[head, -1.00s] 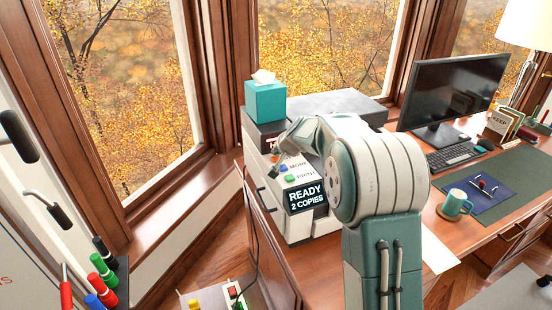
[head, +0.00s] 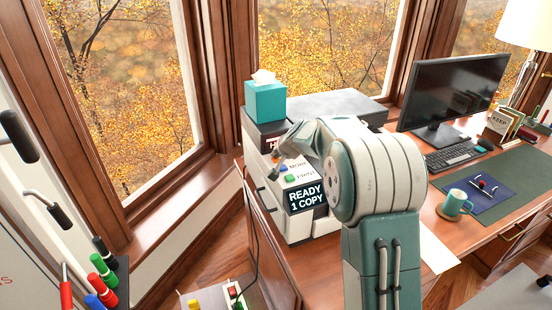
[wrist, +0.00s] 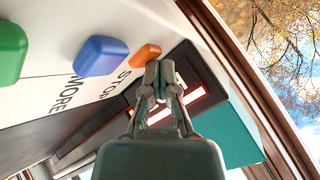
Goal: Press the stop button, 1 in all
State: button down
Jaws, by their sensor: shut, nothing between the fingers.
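The orange stop button (wrist: 146,55) shows in the wrist view, at the end of a row on the printer's white panel, with the word STOP beside it. My gripper (wrist: 160,72) is shut and empty, with its fingertips right by the orange button. I cannot tell whether they touch it. In the head view the printer's display (head: 306,197) reads READY 1 COPY. There my arm hides part of the panel, and the gripper is small and hard to make out near the far end of the buttons.
A blue button (wrist: 100,56) marked MORE and a green button (wrist: 10,52) sit along the same panel. A teal tissue box (head: 265,102) stands on the printer. A monitor (head: 452,90) and a mug (head: 455,203) stand to the right on the desk.

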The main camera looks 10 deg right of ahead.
dwell(0.4)
jog(key=shift+r, duration=0.85)
jog(key=shift+r, duration=0.1)
jog(key=shift+r, duration=2.4)
jog(key=shift+s, duration=0.1)
